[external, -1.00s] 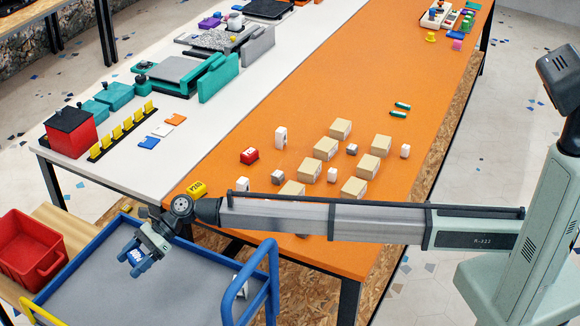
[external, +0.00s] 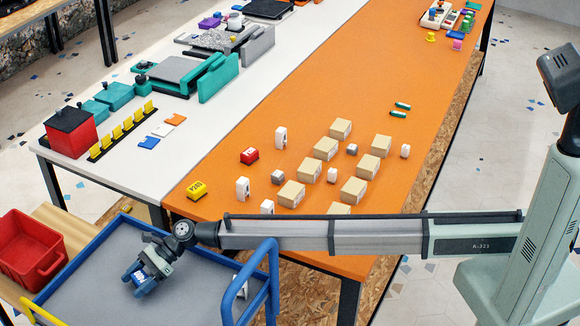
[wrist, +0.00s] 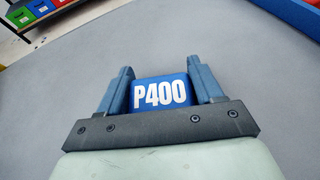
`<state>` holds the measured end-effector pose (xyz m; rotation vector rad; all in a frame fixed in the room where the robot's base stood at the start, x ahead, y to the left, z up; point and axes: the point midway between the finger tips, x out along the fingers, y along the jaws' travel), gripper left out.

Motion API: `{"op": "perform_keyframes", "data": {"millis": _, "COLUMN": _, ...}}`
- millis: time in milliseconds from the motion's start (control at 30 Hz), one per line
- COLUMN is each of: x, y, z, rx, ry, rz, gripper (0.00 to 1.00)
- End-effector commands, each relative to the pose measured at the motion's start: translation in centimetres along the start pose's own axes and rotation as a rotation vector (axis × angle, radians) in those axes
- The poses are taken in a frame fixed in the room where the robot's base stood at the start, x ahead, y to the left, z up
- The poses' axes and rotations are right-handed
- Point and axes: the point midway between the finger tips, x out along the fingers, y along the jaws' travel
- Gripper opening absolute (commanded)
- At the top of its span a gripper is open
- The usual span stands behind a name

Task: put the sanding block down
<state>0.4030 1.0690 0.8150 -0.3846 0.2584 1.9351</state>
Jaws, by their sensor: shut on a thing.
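My gripper (external: 141,282) is shut on a blue sanding block (wrist: 161,93) marked P400 in white. In the wrist view the block sits between the two blue-grey fingers. In the external view the gripper hangs over the grey bed of the blue-railed cart (external: 90,256), pointing down. I cannot tell whether the block touches the bed.
A red bin (external: 28,247) stands left of the cart. The cart's blue handle (external: 250,283) rises at its right. Several tan blocks (external: 326,148) stand on the orange table (external: 330,80). The cart bed around the gripper is largely clear.

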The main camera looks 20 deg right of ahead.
Motion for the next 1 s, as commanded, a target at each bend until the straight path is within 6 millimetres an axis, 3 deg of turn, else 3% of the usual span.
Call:
{"op": "perform_keyframes", "data": {"millis": 433, "x": 0.31, "y": -0.02, "z": -0.73, "rx": 0.001, "ry": -0.001, "rz": -0.001, "gripper": 0.31}}
{"op": "perform_keyframes", "data": {"millis": 467, "x": 0.32, "y": -0.02, "z": -0.76, "rx": 0.000, "ry": -0.001, "rz": -0.001, "gripper": 0.66}}
{"op": "perform_keyframes", "data": {"millis": 500, "x": 0.31, "y": -0.02, "z": -0.73, "rx": 0.000, "ry": -0.001, "rz": -0.001, "gripper": 0.70}}
{"op": "perform_keyframes", "data": {"millis": 733, "x": 0.30, "y": -0.01, "z": -0.72, "rx": 0.000, "ry": 0.000, "rz": -0.001, "gripper": 0.91}}
{"op": "perform_keyframes", "data": {"millis": 1000, "x": 0.27, "y": -0.01, "z": -0.65, "rx": 0.000, "ry": 0.000, "rz": -0.001, "gripper": 0.91}}
